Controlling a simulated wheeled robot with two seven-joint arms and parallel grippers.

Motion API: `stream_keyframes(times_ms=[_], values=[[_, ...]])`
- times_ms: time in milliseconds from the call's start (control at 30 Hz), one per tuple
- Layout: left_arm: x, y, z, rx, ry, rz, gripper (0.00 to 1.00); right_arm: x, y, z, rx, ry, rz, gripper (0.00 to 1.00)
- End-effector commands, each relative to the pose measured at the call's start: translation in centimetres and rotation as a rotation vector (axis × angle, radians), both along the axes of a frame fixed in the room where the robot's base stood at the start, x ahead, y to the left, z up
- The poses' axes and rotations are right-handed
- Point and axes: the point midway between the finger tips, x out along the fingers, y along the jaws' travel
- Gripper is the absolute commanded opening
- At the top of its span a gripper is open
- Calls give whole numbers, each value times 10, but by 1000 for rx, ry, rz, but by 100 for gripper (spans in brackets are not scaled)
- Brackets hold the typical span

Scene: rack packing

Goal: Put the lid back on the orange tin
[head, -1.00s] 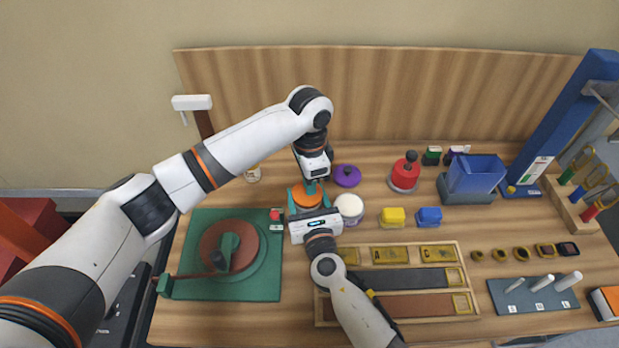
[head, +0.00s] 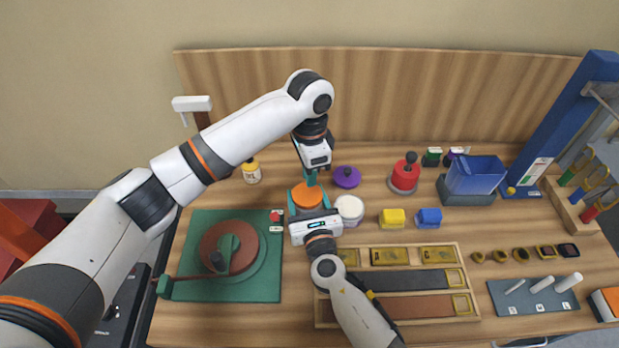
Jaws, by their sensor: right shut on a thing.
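The right gripper's body hides the tin's front. My left gripper (head: 311,179) points down just behind and above the orange top. Its teal fingers overlap in this view, so their opening is unclear.
A white tin (head: 349,207) stands close on the right, with a purple knobbed piece (head: 347,177) behind it. A yellow bottle (head: 251,172) stands at the back left. A green mat with a round turntable (head: 228,245) is at left. A wooden tray (head: 461,277) lies in front.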

Motion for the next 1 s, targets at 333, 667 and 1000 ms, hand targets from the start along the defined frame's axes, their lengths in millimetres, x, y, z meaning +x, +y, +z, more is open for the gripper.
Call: stream_keyframes(times_ms=[333,667,1000], values=[[0,0,0,0,0,0,15,0,0,0,0,-1,0,86],[0,0,-1,0,0,0,15,-6,-1,-1,0,1,0,86],[0,0,-9,0,0,0,15,-70,-16,-3,0,2,0,86]])
